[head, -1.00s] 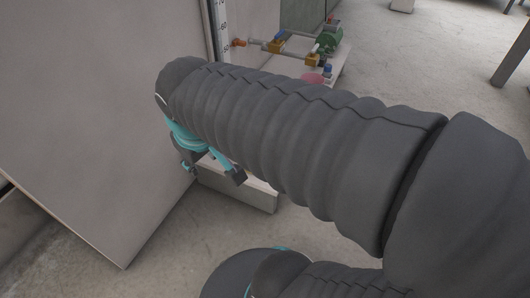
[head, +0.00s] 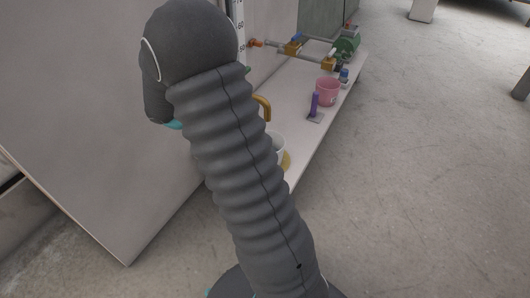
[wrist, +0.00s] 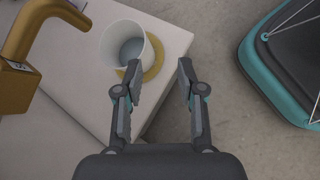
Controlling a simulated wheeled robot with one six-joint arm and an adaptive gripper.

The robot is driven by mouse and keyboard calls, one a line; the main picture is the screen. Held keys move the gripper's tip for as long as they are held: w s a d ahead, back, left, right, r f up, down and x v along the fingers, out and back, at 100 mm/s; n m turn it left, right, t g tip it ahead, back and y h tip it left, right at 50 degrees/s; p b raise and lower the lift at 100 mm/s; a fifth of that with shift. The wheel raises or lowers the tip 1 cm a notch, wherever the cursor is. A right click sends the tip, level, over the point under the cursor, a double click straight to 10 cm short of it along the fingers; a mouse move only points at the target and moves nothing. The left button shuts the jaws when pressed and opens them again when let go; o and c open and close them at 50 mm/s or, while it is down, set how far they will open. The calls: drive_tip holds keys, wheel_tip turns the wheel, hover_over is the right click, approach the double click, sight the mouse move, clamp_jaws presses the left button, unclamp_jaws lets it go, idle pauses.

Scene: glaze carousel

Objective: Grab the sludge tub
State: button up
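A white tub (wrist: 125,46) with grey-blue contents stands on a yellow ring (wrist: 153,58) near the edge of a pale shelf in the wrist view. It looks like the sludge tub, though I see no label. In the head view the tub (head: 278,143) is partly hidden behind my arm. My gripper (wrist: 159,68) is open and empty, its fingers spread. The left fingertip is close to the tub's lower right rim in the picture; I cannot tell whether they touch. In the head view my arm hides the fingers.
A golden bent pipe (wrist: 22,42) rises left of the tub. Farther along the shelf (head: 286,91) are a purple upright handle (head: 314,103), a pink pot (head: 328,91) and a green-and-orange pipe assembly (head: 342,48). A large pale panel (head: 80,110) stands at left.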

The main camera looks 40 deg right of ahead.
drive_tip(key=w+d+f+n+g+h, duration=0.1)
drive_tip(key=w+d+f+n+h, duration=0.25)
drive_tip(key=f, duration=0.55)
drive_tip(key=shift+y, duration=0.35)
drive_tip(key=shift+b+x, duration=1.1)
drive_tip(key=shift+x, duration=5.9)
drive_tip(key=shift+a+f, duration=0.1)
drive_tip(key=shift+c, duration=0.2)
clamp_jaws()
